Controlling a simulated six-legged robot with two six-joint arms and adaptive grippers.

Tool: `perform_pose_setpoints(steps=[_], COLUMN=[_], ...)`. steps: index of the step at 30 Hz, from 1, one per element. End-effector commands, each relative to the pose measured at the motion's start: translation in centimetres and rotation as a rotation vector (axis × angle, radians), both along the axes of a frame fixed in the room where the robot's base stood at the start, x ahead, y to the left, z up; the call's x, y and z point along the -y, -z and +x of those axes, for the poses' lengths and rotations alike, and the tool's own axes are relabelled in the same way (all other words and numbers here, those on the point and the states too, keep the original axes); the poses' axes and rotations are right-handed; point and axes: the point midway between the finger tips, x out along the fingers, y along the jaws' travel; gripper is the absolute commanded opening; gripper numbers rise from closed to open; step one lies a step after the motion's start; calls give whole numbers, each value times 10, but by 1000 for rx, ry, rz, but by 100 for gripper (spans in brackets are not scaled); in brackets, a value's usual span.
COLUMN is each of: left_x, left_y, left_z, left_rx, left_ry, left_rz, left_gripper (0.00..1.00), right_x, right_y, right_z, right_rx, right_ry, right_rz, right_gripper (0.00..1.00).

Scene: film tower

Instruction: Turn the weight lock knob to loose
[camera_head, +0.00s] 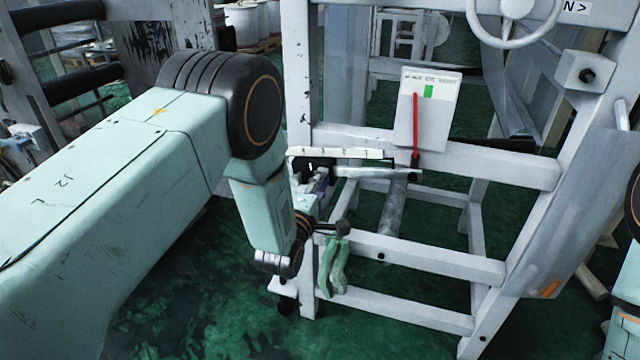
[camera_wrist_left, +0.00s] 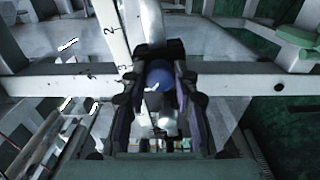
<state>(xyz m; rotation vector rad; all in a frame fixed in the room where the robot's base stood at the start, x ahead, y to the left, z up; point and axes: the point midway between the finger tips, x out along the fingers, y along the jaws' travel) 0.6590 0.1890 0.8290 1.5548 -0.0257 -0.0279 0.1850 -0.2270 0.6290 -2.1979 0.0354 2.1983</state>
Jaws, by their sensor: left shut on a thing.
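A round blue knob (camera_wrist_left: 158,74) sits between the fingers of my left gripper (camera_wrist_left: 157,88) in the left wrist view. The fingers close on it from both sides. I take it to be the weight lock knob; no loose or tight mark is readable. A pale scale beam (camera_wrist_left: 112,33) with the numerals 2 and 3 runs just beyond it. In the head view my left gripper (camera_head: 319,182) is at the left post of the white frame, under the white beam (camera_head: 340,153). The knob is hidden there. My right gripper is out of view.
The white frame (camera_head: 420,258) has crossbars close around my left gripper. Green gloves (camera_head: 333,266) hang below it. A panel (camera_head: 428,110) with a green mark and a red pointer (camera_head: 415,124) stands to the right. A handwheel (camera_head: 515,12) is at the top right.

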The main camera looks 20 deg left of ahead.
Motion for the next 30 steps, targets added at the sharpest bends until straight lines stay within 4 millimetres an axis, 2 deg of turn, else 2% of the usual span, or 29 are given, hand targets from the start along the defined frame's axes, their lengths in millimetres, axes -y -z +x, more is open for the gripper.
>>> perform_pose_setpoints(steps=[1,9,19,23,30], left_x=[0,0,0,0,-2], left_y=[-1,-1,0,1,0], left_z=[1,0,-3,-16,-60], left_rx=[3,2,-1,-3,-3], left_ry=[1,0,0,0,2], left_rz=[-1,0,1,1,1], left_gripper=[32,52,52,52,52], right_x=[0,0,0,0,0], right_y=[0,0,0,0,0], right_z=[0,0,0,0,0], right_rx=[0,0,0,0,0], right_ry=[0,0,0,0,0], right_rz=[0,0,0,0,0], right_gripper=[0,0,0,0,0])
